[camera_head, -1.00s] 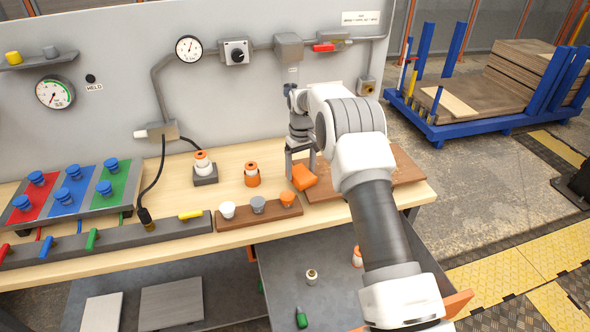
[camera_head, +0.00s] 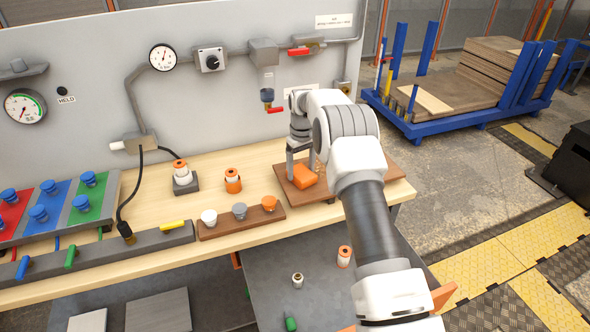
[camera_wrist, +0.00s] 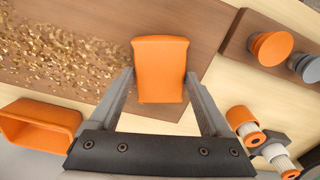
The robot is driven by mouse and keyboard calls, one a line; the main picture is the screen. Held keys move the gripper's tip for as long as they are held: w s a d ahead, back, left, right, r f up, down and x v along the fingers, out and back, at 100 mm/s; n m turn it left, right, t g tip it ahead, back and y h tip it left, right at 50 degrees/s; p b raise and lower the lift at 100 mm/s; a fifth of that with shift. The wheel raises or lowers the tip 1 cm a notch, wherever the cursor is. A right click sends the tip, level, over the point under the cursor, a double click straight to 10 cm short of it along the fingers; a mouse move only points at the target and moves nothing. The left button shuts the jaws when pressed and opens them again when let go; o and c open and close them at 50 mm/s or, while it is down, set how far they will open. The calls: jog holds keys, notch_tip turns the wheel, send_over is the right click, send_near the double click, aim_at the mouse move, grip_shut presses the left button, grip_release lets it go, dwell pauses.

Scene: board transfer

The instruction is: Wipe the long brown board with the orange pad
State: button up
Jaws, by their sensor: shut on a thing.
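The long brown board (camera_head: 375,176) lies on the wooden bench, partly behind my arm. In the wrist view the board (camera_wrist: 112,14) carries a broad scatter of pale shavings (camera_wrist: 50,48) on its left part; the part around the pad looks bare. The orange pad (camera_head: 305,177) is at the board's left end in the head view. In the wrist view the pad (camera_wrist: 160,70) sits between the two fingers of my gripper (camera_wrist: 160,80), which is shut on it. The pad appears at board level; whether it presses on the surface I cannot tell.
An orange open bin (camera_wrist: 38,124) shows at lower left in the wrist view. The grey wall panel (camera_head: 215,105) rises behind the bench.

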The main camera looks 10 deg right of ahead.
jog(key=shift+w+d+p, duration=0.15)
jog(key=shift+w+d, duration=0.05)
jog(key=shift+d, duration=0.85)
jog(key=shift+w+d+p, duration=0.1)
jog(key=shift+w+d, duration=0.1)
jog(key=shift+d, duration=0.9)
jog(key=shift+w+d+p, duration=0.15)
jog(key=shift+w+d, duration=0.05)
jog(key=shift+d, duration=0.85)
jog(key=shift+w+d+f, duration=0.1)
jog(key=shift+w+d, duration=0.1)
jog(key=shift+d, duration=0.7)
jog(key=shift+w+d, duration=0.15)
jog(key=shift+d, duration=0.75)
jog(key=shift+w+d+p, duration=0.2)
jog(key=shift+d+p, duration=0.1)
jog(key=shift+d, duration=0.55)
jog(key=shift+w+d+p, duration=0.15)
jog(key=shift+d+p, duration=0.1)
jog(key=shift+d, duration=0.55)
jog(key=shift+r+p, duration=2.05)
jog(key=shift+r, duration=1.1)
grip_shut()
notch_tip(320, 180, up, 3)
jog(key=p, duration=0.2)
jog(key=shift+p, duration=0.35)
